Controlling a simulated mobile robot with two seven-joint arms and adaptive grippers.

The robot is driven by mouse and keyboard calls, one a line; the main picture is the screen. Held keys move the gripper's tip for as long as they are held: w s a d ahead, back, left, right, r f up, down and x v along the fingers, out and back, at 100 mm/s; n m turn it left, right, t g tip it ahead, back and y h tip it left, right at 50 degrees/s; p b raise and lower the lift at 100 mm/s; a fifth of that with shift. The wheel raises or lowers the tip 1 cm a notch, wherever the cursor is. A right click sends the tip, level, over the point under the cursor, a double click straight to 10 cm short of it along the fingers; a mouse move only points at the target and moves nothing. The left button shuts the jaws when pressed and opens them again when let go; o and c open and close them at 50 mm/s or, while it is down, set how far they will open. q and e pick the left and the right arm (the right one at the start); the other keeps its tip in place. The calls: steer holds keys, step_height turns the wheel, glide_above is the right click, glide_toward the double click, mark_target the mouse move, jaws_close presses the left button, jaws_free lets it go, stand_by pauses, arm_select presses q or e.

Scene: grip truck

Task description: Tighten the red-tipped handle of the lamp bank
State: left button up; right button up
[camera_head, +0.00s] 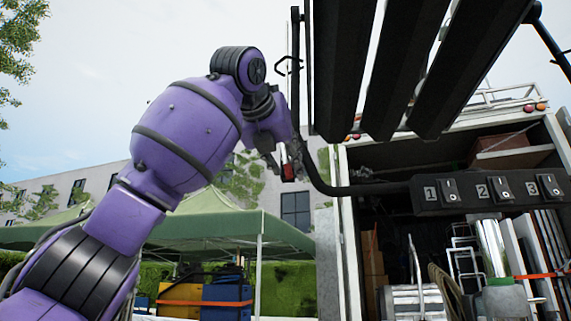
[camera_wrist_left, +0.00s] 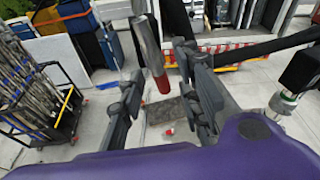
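The lamp bank (camera_head: 341,60) hangs overhead in the head view as dark slats on a black frame. Its switch box (camera_head: 468,192), with switches numbered 1, 2 and 3, sits lower right. The handle is a slim silver bar (camera_wrist_left: 149,45) with a red tip (camera_wrist_left: 163,84) in the left wrist view. The red tip also shows at my gripper in the head view (camera_head: 288,172). My left gripper (camera_wrist_left: 160,66) is open, with one finger on each side of the handle. Gaps show between the fingers and the handle. My right gripper is in neither view.
A black curved tube (camera_head: 365,189) runs from near my left gripper to the switch box. The open truck (camera_head: 448,150) stands behind, loaded with gear. A green canopy (camera_head: 215,222) is at the left. A cart of poles (camera_wrist_left: 40,105) stands left in the wrist view.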

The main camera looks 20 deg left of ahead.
arm_select(q)
steer(key=v, duration=1.1)
steer(key=shift+s, duration=0.3)
